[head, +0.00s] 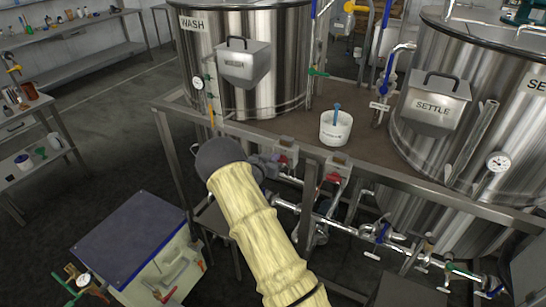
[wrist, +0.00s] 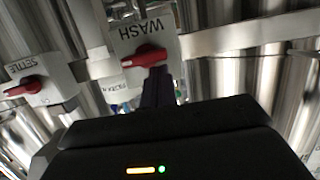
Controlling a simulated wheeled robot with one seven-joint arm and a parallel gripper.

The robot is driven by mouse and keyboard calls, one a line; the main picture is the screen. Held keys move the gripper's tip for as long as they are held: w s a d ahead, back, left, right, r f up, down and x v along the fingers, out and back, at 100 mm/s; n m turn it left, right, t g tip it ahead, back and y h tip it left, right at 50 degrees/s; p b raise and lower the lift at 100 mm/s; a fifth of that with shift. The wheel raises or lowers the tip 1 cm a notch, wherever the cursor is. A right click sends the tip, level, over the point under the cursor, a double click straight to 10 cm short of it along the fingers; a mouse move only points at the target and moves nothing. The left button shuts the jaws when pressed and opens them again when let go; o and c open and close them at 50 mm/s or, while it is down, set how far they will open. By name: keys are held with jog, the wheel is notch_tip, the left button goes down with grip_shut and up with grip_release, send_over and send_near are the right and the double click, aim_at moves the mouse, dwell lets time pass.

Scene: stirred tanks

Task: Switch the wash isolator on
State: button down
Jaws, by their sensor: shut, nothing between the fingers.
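The wash isolator (wrist: 138,33) is a pale box labelled WASH, upside down in the wrist view. Its red handle (wrist: 145,56) lies crosswise, slightly tilted in that view. My gripper (wrist: 158,72) is shut and empty, its dark fingertips right at the handle's right part; I cannot tell whether they touch it. In the head view the isolator box (head: 286,149) is on the stand's front rail, and my gripper (head: 268,166) is beside it, partly hidden by my sleeved arm.
The settle isolator (wrist: 42,82), with its own red handle (wrist: 24,88), is close by on the same rail. Steel pipes and valves (head: 380,238) run below. The WASH tank (head: 245,80) and SETTLE tank (head: 450,110) stand behind. A blue-topped cabinet (head: 128,238) is at lower left.

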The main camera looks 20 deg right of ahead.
jog(key=shift+w+a+f+n+g+p, duration=0.1)
jog(key=shift+n+g+p, duration=0.05)
jog(key=shift+n, duration=0.3)
jog(key=shift+w+a+f+n+g+p, duration=0.1)
jog(key=shift+n+g+p, duration=0.05)
jog(key=shift+n, duration=0.3)
dwell(0.5)
